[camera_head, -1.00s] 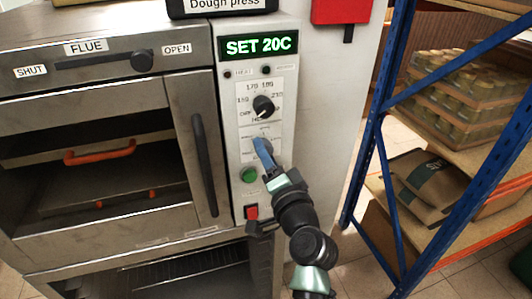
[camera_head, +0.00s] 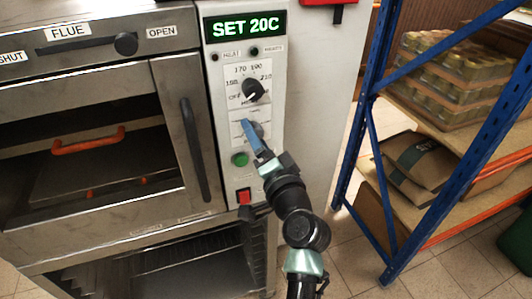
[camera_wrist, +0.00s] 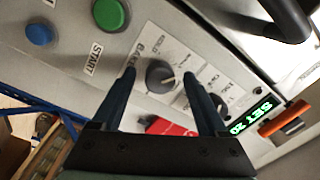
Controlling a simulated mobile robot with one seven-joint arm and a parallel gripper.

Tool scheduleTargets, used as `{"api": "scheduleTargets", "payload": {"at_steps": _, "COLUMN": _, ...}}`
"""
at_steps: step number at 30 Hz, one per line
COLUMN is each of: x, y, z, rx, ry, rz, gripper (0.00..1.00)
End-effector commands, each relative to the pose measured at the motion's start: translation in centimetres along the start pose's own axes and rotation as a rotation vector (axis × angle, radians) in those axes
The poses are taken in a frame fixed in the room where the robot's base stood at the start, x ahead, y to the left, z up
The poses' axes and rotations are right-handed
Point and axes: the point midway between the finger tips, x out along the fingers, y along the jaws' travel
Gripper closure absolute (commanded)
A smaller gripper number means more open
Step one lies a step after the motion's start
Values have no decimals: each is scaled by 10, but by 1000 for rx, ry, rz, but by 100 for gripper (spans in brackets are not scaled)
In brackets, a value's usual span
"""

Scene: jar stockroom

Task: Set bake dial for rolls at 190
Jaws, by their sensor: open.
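The oven's upper dial (camera_head: 253,91) is a black knob on a scale marked OFF, 170, 190 and 210. The green display (camera_head: 245,25) above reads "SET 20C". Contact cannot be told. The upper dial (camera_wrist: 219,103) is partly behind one finger.
A green button (camera_head: 239,159) and a red switch (camera_head: 244,196) sit below my gripper on the panel. The oven door handle (camera_head: 194,150) stands out just left. A blue-framed shelf rack (camera_head: 367,110) stands at right. Bare floor shows between.

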Motion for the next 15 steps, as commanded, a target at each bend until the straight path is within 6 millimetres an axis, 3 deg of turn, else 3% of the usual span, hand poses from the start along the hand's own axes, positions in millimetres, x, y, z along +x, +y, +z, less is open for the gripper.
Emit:
{"api": "scheduleTargets", "payload": {"at_steps": 5, "x": -24, "y": 2, "z": 0, "rx": -1, "ry": 2, "rz": 1, "gripper": 24}}
{"api": "scheduleTargets", "payload": {"at_steps": 15, "x": -93, "y": 3, "z": 1, "rx": 0, "ry": 2, "rz": 3, "gripper": 24}}
